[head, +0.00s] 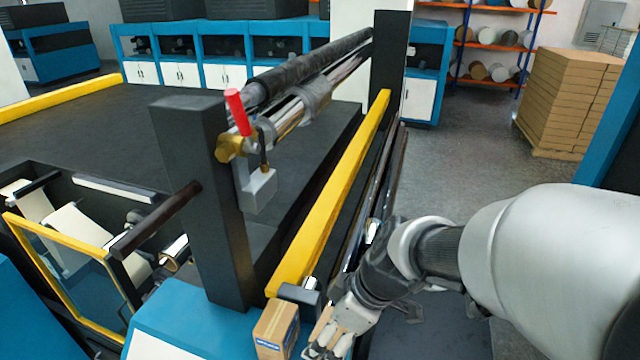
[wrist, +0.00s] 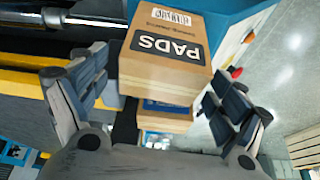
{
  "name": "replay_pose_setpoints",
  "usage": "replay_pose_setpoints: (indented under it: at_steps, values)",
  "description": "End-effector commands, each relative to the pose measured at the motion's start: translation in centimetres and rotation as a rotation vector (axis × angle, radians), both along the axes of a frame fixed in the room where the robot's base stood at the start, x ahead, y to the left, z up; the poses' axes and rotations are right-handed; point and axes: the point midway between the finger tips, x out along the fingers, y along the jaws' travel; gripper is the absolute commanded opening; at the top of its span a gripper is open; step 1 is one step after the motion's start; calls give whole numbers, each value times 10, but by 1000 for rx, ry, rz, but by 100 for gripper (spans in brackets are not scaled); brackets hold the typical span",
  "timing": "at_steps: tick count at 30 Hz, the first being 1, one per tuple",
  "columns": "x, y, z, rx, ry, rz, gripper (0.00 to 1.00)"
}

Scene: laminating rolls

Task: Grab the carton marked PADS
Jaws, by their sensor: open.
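The carton marked PADS (wrist: 165,50) is a tan cardboard box with a dark label and a barcode, upside down in the wrist view. It shows between the two spread fingers of my gripper (wrist: 160,98), with gaps visible on both sides. In the head view my gripper (head: 328,345) is low at the bottom edge, just right of a tan carton (head: 272,328) on the blue machine top. I cannot tell whether that carton is the PADS one; its lettering is unreadable there.
Another tan box with a blue band (wrist: 165,119) shows below the PADS carton in the wrist view. A yellow rail (head: 330,195) and a dark post (head: 205,200) stand beside my arm. Stacked cartons (head: 570,100) stand at the back right; grey floor (head: 470,160) is clear.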

Motion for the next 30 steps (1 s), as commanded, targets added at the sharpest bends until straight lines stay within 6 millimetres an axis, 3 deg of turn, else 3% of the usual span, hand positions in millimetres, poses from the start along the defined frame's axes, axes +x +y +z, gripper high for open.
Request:
replay_pose_setpoints:
  at_steps: [4, 30]
  values:
    - [0, 0, 0, 0, 0, 0, 89]
    - [0, 0, 1, 0, -2, 1, 32]
